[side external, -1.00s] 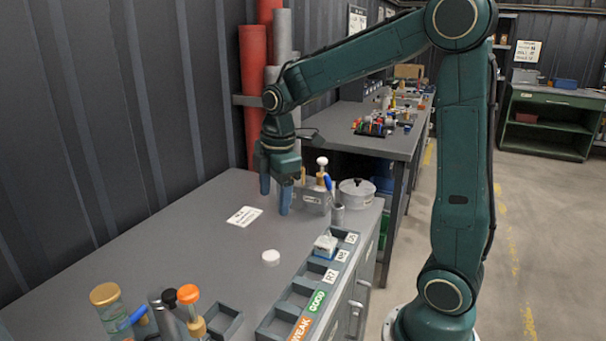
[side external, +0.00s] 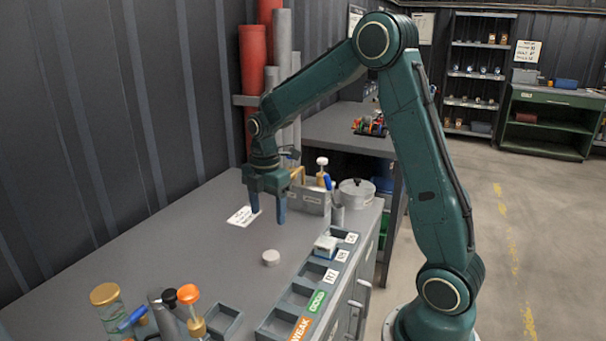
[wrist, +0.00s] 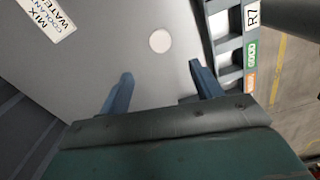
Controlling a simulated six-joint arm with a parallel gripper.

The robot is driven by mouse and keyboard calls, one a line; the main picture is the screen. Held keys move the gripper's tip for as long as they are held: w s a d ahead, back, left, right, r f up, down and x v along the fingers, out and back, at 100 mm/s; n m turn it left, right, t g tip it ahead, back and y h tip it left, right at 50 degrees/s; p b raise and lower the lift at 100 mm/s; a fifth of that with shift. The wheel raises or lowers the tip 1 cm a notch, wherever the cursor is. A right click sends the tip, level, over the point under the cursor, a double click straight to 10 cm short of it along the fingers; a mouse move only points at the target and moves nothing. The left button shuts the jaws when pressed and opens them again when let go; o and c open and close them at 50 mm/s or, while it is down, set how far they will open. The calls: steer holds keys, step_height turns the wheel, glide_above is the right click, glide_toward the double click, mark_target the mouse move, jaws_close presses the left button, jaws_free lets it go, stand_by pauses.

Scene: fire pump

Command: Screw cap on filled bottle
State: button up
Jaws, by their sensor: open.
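A white round cap (side external: 271,257) lies flat on the grey bench top. In the wrist view the cap (wrist: 160,40) shows beyond my fingertips, centred between them. My gripper (side external: 267,212) is open and empty above the bench, behind the cap in the side view and apart from it. Its two blue fingers also show in the wrist view (wrist: 161,72). A small squarish container with a whitish top (side external: 325,244) sits in a compartment of the rack at the bench's right edge. It may be the bottle; its contents cannot be made out.
The grey compartment rack (side external: 262,334) carries GOOD and WEAK labels. A gold-lidded jar (side external: 105,296) and an orange-topped item (side external: 188,294) stand at the front. A lidded pot (side external: 357,193) and a metal holder (side external: 313,201) stand behind. A label card (side external: 243,216) lies left; the bench's left-middle is clear.

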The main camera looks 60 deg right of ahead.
mark_target(270, 255)
step_height(270, 255, down, 13)
steer(key=shift+r, duration=0.1)
stand_by(0.6)
steer(key=c, duration=1)
steer(key=shift+r, duration=2.5)
steer(key=shift+s+r, duration=0.1)
steer(key=s+d+r, duration=0.2)
steer(key=s, duration=0.1)
steer(key=s+d+r, duration=0.2)
steer(key=s+r, duration=0.1)
steer(key=s, duration=0.1)
steer(key=s+d+r, duration=0.1)
steer(key=s+r, duration=0.1)
steer(key=s, duration=0.2)
steer(key=shift+d+r, duration=0.3)
steer(key=shift+d, duration=0.1)
steer(key=shift+s+d+r, duration=0.1)
steer(key=shift+s+r, duration=0.2)
steer(key=shift+s, duration=0.4)
